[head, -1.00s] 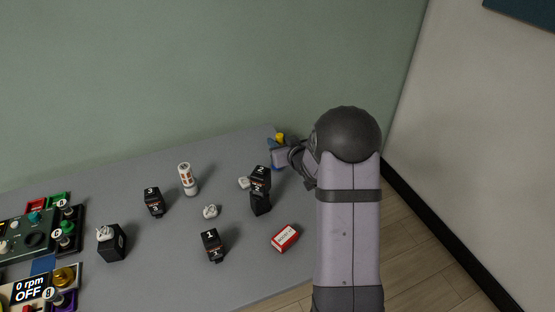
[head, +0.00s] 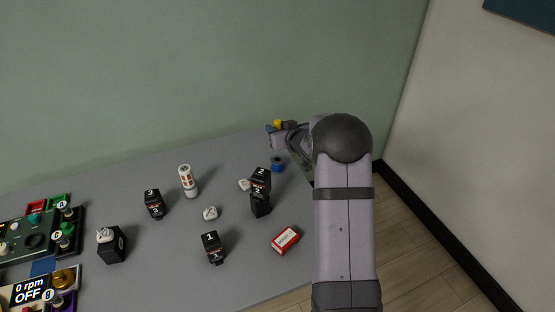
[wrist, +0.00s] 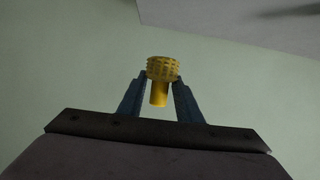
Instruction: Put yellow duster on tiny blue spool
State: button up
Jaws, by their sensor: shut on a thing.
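The yellow duster (wrist: 161,70) is held between the two blue fingers of my gripper (wrist: 160,88) in the wrist view, its wide ribbed head beyond the fingertips and its narrow stem between them. In the head view the yellow duster (head: 278,124) is a small yellow spot at my gripper (head: 272,128), near the table's back edge and against the green wall. The tiny blue spool (head: 277,164) stands on the table in front of and below my gripper, apart from it. The spool does not show in the wrist view.
Black numbered blocks (head: 260,190) are stacked left of the spool, with a small white piece (head: 244,185) beside them. A red and white box (head: 286,240) lies nearer. A white cylinder (head: 187,180) stands further left. A control panel (head: 30,240) fills the left end.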

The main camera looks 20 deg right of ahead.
aim_at(278, 159)
jog(key=shift+f+p, duration=0.6)
jog(key=shift+f, duration=4.4)
jog(key=shift+f, duration=0.1)
jog(key=o, duration=1)
jog(key=shift+b+v, duration=0.9)
jog(key=shift+v, duration=5.15)
jog(key=shift+a, duration=0.1)
